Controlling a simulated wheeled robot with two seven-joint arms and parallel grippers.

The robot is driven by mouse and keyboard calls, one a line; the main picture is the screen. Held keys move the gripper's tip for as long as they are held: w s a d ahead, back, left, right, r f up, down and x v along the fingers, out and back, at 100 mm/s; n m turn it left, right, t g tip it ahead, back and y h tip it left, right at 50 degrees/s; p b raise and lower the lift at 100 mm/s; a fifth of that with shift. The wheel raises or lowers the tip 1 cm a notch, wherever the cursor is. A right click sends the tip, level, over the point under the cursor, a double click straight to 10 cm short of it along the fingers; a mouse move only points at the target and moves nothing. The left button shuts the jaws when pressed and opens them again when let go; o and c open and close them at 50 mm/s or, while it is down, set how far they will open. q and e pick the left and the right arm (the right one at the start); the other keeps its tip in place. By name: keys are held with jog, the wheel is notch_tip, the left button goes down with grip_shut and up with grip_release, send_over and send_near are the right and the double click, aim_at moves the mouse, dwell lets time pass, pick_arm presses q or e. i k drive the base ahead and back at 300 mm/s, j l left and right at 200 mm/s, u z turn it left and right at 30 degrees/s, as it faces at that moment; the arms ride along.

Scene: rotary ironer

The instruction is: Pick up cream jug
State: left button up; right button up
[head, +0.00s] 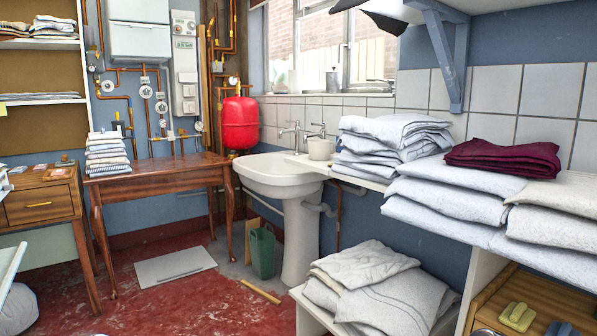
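A small cream-coloured vessel (320,149), which looks like the cream jug, stands upright at the back right corner of the white sink (283,174). It is beside the taps (302,135) and just left of a stack of folded white linen (392,140). It is small in the picture, and I cannot make out a handle or spout. Neither of my grippers shows in the head view, and nothing is seen touching the vessel.
A wooden table (160,172) with folded cloths stands left of the sink. Folded linen, with a maroon cloth (503,157) on top, fills the right shelf. The middle floor is mostly clear.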

aim_at(319, 149)
jog(key=i+j+z, duration=0.35)
jog(key=j, duration=0.25)
jog(key=i+z, duration=0.1)
jog(key=z, duration=0.25)
jog(key=j+z, duration=0.15)
jog(key=z, duration=0.2)
jog(key=i+j+z, duration=0.1)
jog(key=z, duration=0.25)
jog(key=i+j+z, duration=0.1)
jog(key=j+z, duration=0.35)
jog(key=j, duration=0.45)
jog(key=j+z, duration=0.4)
jog(key=j, duration=0.5)
